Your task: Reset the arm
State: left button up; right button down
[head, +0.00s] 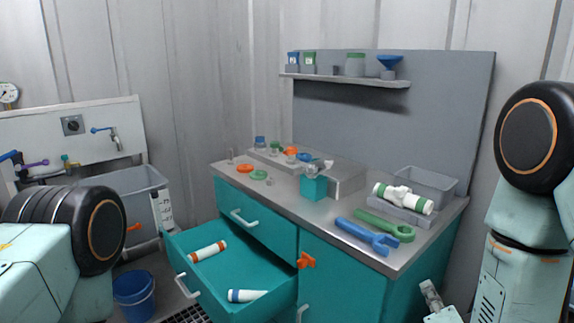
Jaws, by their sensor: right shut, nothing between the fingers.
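My right arm (525,250) stands at the right edge of the head view. My right gripper (431,290) shows small at the bottom right, in front of the teal cabinet's right side. It is shut and empty, apart from the bench and everything on it. My left arm (50,240) fills the lower left with its large dark joint. My left gripper is not in view.
An open drawer (225,262) juts from the teal cabinet, holding an orange-banded vessel (208,252) and a blue-banded one (247,296). On the bench lie blue (368,236) and green wrenches (385,225), and a green-banded vessel (403,199). A blue bucket (134,290) stands left.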

jog(key=s+a+f+n+g+y, duration=0.2)
jog(key=s+f+n+g, duration=0.6)
jog(key=s+f, duration=0.5)
jog(key=s+a+f+n+g, duration=0.1)
jog(key=s+f+g, duration=0.3)
jog(key=s, duration=0.5)
jog(key=s+f+n+g, duration=0.3)
jog(key=s+f+g, duration=0.1)
jog(key=s+f, duration=0.3)
jog(key=s, duration=0.2)
jog(key=shift+s+a+y, duration=0.4)
jog(key=shift+s, duration=0.1)
